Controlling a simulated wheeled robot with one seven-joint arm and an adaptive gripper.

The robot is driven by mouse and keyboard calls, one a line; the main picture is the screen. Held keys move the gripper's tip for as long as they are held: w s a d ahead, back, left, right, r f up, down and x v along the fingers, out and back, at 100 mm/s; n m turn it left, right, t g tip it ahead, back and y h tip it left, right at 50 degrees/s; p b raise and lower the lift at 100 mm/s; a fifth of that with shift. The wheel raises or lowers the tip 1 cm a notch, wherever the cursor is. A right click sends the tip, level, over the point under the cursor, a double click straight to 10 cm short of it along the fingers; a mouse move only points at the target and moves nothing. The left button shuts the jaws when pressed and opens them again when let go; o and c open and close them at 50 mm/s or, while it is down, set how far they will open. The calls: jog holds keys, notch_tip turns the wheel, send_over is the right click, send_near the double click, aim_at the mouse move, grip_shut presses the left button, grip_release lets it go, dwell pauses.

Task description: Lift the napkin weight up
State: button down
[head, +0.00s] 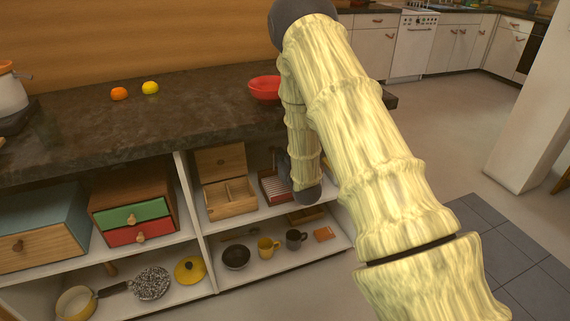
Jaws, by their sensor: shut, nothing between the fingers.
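A red-brown holder with pale contents (272,187) stands on the upper shelf under the counter, partly behind my forearm. I cannot make out a napkin weight on it for certain. My arm reaches down in front of this shelf, its dark wrist at the shelf's front edge. A dark part of my gripper (281,160) shows just left of the forearm, close to the holder. The gripper is shut and empty. Its fingertips are mostly hidden, and I cannot tell whether they touch anything.
A wooden box with a raised lid (230,198) stands left of the holder. A red bowl (265,88) is on the dark counter (190,110) above. The lower shelf holds a dark bowl (236,257), a yellow mug (268,247) and a dark mug (296,239). Floor at right is clear.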

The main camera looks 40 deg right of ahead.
jog(key=x, duration=0.4)
jog(key=shift+w, duration=0.15)
